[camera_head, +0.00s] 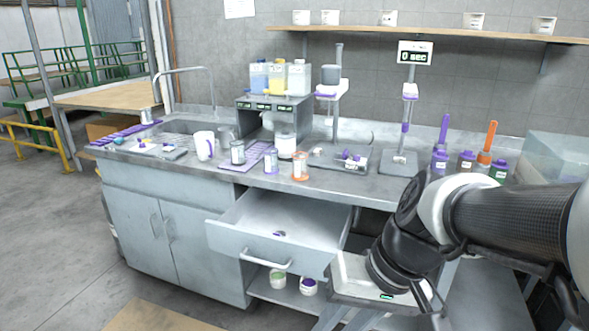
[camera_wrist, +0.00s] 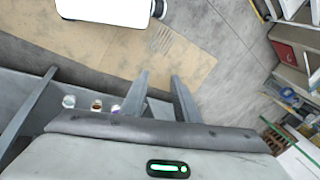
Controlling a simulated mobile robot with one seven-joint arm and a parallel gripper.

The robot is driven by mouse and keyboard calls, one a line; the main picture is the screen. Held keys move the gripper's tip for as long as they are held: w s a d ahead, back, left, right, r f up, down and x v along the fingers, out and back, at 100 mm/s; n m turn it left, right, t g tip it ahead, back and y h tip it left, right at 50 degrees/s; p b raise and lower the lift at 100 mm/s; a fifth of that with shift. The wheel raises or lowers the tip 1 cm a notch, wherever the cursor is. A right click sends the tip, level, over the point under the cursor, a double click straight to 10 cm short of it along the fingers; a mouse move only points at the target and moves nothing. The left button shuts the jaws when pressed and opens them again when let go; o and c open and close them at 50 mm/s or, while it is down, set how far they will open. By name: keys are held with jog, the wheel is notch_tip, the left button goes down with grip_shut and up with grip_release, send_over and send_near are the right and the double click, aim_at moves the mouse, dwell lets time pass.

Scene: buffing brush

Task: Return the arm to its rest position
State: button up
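My arm reaches in from the right of the head view, in front of the workbench. My gripper (camera_head: 345,318) hangs low at the bottom edge, beside the open drawer and facing down. My gripper's white housing and green light show in both views.
The drawer (camera_head: 262,254) is pulled out, with a small item inside. The grey workbench (camera_head: 200,178) carries cups, bottles and stands. Low shelves hold jars (camera_head: 308,286). A cardboard sheet (camera_head: 160,318) lies on open floor.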

jog(key=d+r+t+h, duration=0.4)
jog(key=d+r, duration=0.3)
notch_tip(320, 180, up, 20)
jog(key=p, duration=2)
jog(key=shift+s+d+m, duration=0.3)
